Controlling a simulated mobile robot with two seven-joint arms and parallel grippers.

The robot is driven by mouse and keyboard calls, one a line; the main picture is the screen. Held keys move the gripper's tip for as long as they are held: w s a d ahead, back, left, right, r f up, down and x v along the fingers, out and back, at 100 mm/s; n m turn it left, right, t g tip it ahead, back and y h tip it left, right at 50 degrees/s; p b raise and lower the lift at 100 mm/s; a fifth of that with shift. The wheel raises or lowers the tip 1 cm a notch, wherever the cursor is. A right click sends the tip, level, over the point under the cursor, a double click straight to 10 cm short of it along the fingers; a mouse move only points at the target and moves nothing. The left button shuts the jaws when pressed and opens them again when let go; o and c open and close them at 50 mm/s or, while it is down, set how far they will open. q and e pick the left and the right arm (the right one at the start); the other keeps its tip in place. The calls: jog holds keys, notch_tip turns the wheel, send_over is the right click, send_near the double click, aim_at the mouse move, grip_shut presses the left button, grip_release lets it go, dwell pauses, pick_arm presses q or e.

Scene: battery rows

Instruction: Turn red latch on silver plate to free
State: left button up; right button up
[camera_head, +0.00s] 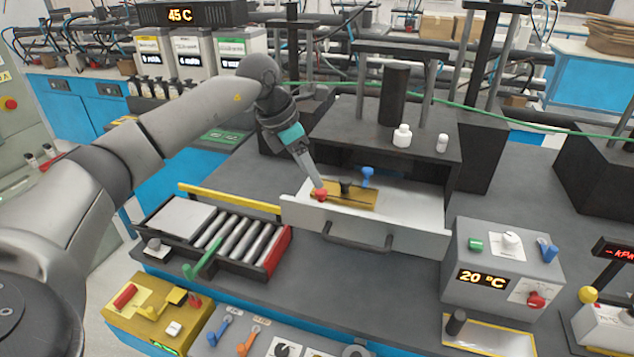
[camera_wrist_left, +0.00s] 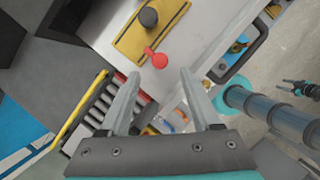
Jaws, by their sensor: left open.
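The red latch (camera_head: 320,194) has a round red head and sits at the left end of a gold-coloured plate (camera_head: 365,198). That plate lies in a pale silver open drawer (camera_head: 410,211). My left gripper (camera_head: 316,185) is open and points down at the red latch, which lies between and just beyond the fingertips (camera_wrist_left: 146,72).
The drawer front with its dark handle (camera_head: 356,240) faces me. A battery tray (camera_head: 236,240) with a yellow rail stands to its left, a grey control box (camera_head: 500,265) to its right. White bottles (camera_head: 402,136) stand on the black housing behind.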

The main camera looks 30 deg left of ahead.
aim_at(320, 191)
pick_arm(q)
jog(key=shift+x, duration=2.6)
grip_shut()
